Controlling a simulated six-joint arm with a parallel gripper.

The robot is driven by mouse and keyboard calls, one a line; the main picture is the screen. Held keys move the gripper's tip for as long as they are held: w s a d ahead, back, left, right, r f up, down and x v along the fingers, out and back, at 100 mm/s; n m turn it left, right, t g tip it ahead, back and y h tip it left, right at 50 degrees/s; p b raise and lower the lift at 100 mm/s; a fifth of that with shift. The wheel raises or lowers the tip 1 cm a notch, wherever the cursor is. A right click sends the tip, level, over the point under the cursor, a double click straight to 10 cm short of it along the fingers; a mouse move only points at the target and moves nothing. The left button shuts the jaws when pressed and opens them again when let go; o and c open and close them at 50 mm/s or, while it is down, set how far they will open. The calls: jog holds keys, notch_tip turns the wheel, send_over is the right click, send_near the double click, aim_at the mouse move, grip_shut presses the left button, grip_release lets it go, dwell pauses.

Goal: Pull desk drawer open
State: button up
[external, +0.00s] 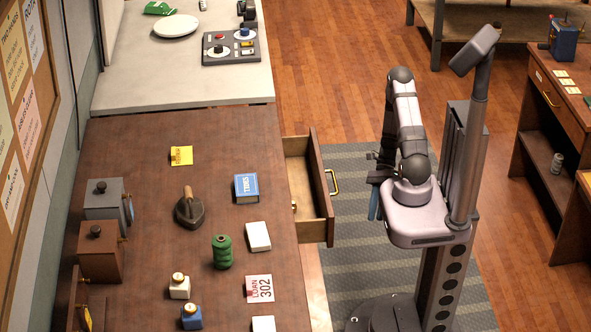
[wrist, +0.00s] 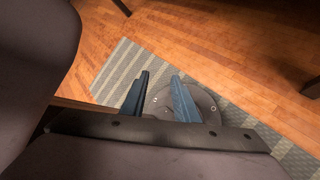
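The desk drawer (external: 308,188) is pulled out from the right side of the brown desk (external: 140,235), and its inside shows. A small light-coloured item lies in it near the desk side. Its brass handle (external: 334,183) is on the drawer front, facing my arm. My gripper (external: 375,205) hangs with its blue fingers pointing down, to the right of the handle and apart from it. In the wrist view my gripper (wrist: 160,95) has its two fingers spread, with only the floor, mat and my base between them. The drawer is not clearly seen in the wrist view.
The desk holds a blue book (external: 246,188), a flat iron (external: 188,209), a green spool (external: 222,252) and several small items. A pale counter with a control box (external: 231,47) adjoins it. A striped mat (external: 352,232) lies under me. Another wooden desk (external: 552,120) stands right.

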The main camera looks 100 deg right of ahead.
jog(key=w+d+r+m+t+y, duration=0.2)
jog(key=w+d+r+m+t, duration=0.1)
jog(key=w+r+m+t, duration=0.25)
jog(key=w+d+r+m+t+y, duration=0.35)
jog(key=r+m, duration=0.25)
jog(key=r, duration=0.2)
jog(key=x, duration=0.7)
jog(key=shift+a+t+h, duration=0.4)
jog(key=shift+a+h, duration=0.05)
jog(key=shift+w, duration=0.1)
jog(key=shift+c, duration=0.3)
grip_shut()
